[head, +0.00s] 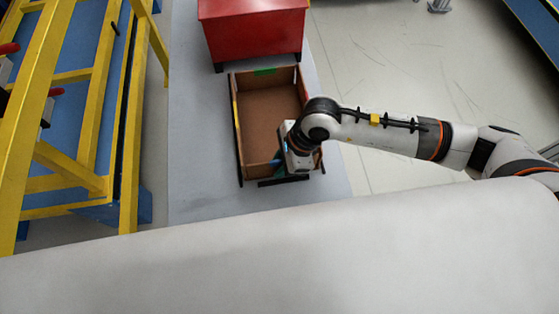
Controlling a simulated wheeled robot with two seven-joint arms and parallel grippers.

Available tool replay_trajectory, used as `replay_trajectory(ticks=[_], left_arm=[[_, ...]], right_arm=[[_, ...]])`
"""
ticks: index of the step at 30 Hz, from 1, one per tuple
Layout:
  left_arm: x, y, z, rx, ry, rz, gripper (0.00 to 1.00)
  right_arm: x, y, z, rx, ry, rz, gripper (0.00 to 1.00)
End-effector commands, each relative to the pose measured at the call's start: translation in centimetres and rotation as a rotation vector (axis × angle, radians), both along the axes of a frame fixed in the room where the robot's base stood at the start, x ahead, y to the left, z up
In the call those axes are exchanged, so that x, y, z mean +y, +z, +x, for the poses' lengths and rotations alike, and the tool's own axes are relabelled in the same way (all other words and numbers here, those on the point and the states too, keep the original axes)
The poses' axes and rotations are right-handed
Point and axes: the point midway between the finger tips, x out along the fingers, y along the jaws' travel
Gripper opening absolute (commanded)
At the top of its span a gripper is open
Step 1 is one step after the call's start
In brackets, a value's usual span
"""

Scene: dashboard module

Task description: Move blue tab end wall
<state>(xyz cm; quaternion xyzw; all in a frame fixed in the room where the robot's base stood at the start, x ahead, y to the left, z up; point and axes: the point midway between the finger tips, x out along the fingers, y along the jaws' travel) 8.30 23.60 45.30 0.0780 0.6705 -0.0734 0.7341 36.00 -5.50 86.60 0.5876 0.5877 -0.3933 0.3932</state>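An open brown box (240,150) stands on the grey table. A green tab (264,71) marks its far end wall. The near end wall (258,172) is partly covered by my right gripper (283,172). A small blue patch (275,161), likely the blue tab, shows at this wall just left of the gripper. My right gripper points down at the box's near right corner. Its fingers are mostly hidden by its own body, so I cannot tell whether they hold the wall. My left gripper is not in view.
A red container (253,30) stands just beyond the box on the table (200,160). A yellow frame with blue panels (75,120) stands to the left. The table is bare left of the box. Open floor (400,60) lies to the right.

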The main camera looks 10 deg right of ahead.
Motion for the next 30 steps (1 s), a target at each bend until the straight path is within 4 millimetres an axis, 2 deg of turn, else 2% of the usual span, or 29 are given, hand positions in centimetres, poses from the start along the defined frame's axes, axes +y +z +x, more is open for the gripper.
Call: replay_trajectory(ticks=[11, 15, 16, 30], left_arm=[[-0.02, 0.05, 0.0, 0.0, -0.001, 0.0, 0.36], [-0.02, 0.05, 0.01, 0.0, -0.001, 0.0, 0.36], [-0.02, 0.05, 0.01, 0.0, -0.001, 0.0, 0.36], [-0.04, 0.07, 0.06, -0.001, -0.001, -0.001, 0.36]], right_arm=[[0.25, -0.5, -0.03, 0.0, 0.0, 0.001, 0.25], [0.23, -0.49, -0.02, 0.0, 0.0, 0.001, 0.02], [0.23, -0.48, -0.02, 0.0, 0.0, 0.001, 0.0], [0.22, -0.45, 0.0, -0.001, 0.0, 0.001, 0.0]])
